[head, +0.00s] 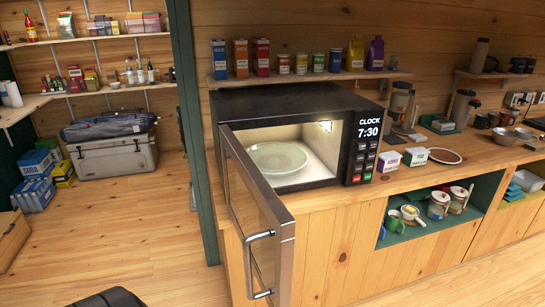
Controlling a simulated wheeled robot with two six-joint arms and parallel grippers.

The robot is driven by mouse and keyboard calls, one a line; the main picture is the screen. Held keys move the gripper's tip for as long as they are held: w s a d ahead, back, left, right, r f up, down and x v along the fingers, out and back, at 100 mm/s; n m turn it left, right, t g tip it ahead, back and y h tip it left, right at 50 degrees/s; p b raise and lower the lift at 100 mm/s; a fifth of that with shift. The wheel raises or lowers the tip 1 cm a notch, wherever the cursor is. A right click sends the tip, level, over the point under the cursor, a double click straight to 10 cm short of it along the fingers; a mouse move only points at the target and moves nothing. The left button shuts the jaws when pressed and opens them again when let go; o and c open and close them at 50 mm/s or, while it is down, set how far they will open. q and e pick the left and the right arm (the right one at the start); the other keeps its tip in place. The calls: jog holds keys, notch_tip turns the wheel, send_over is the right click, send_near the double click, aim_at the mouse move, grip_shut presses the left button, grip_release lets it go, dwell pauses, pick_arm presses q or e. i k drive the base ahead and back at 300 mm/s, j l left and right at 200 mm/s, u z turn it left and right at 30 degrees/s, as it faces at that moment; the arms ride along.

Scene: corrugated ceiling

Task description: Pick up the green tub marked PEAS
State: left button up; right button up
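Two small box-like tubs stand on the counter just right of the microwave. The left one (389,161) is white with red or pink marking. The right one (415,157) is white with dark green marking. Their lettering is too small for me to read surely, so I cannot tell whether the greenish one is the tub marked PEAS. Neither gripper shows in the head view. Only a dark rounded part, likely mine, shows at the bottom left edge.
The microwave (363,110) is open, with an empty-looking glass plate (277,158) inside. Its door (262,215) swings out toward me over the floor. A white plate (445,156) lies right of the tubs. Cartons and cans line the shelf (300,77) above.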

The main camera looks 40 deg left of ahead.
aim_at(416, 156)
jog(key=u, duration=1.65)
jog(key=i+l, duration=0.15)
jog(key=l, duration=0.35)
jog(key=i+l+u, duration=0.1)
jog(key=l, duration=0.4)
jog(key=i+l, duration=0.1)
jog(key=l, duration=0.4)
jog(key=i+l+u, duration=0.1)
jog(key=l, duration=0.45)
jog(key=i+l+u, duration=0.1)
jog(key=l, duration=0.55)
jog(key=i+l+u, duration=0.15)
jog(key=l, duration=0.45)
jog(key=i+l+u, duration=0.1)
jog(key=l, duration=0.55)
jog(key=i+l+u, duration=0.1)
jog(key=l, duration=0.6)
